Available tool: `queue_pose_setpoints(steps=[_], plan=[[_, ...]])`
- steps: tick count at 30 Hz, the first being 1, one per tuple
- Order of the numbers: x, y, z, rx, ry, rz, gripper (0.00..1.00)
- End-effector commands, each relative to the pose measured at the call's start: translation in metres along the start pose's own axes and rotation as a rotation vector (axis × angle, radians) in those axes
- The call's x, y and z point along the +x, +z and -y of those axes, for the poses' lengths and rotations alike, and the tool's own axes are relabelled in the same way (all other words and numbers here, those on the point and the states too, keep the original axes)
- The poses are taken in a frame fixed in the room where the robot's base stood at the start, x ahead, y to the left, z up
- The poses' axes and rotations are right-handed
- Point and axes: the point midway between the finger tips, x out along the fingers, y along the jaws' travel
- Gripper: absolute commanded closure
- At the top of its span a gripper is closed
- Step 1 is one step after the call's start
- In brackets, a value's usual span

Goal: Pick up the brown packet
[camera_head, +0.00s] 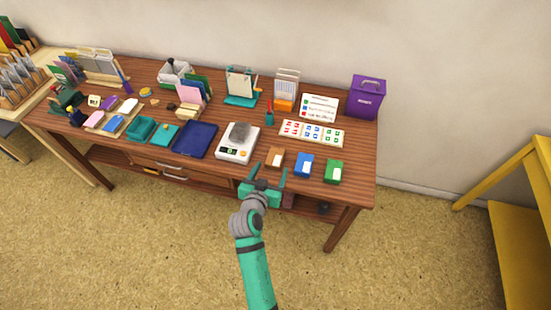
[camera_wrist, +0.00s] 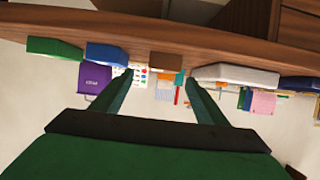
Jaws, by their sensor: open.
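The brown packet (camera_head: 274,157) stands near the front edge of the table, left of a blue packet (camera_head: 304,164) and a green packet (camera_head: 333,171). In the wrist view, which shows the scene upside down, the brown packet (camera_wrist: 166,61) appears just beyond and between my fingertips. My gripper (camera_head: 268,173) is open and empty at the table's front edge, just in front of the brown packet and apart from it. Its two spread fingers also show in the wrist view (camera_wrist: 159,78).
A white scale (camera_head: 234,152) bearing a grey object stands close left of the brown packet. A card with coloured marks (camera_head: 312,133) lies behind the packets. A dark blue tray (camera_head: 195,139) is farther left, and a purple box (camera_head: 367,97) stands at the back right.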

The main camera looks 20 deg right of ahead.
Motion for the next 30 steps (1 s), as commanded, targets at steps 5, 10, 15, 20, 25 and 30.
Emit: queue_pose_setpoints(steps=[5, 10, 15, 20, 25, 30], plan=[[0.027, 0.000, 0.000, 0.000, 0.000, 0.000, 0.33], [0.039, 0.000, 0.000, -0.001, 0.000, 0.001, 0.33], [0.054, -0.003, 0.003, 0.000, -0.001, -0.001, 0.33], [0.076, -0.004, 0.007, -0.001, -0.001, 0.001, 0.33], [0.089, -0.004, 0.007, -0.001, -0.002, 0.001, 0.33], [0.090, -0.003, 0.008, -0.001, -0.003, 0.001, 0.33]])
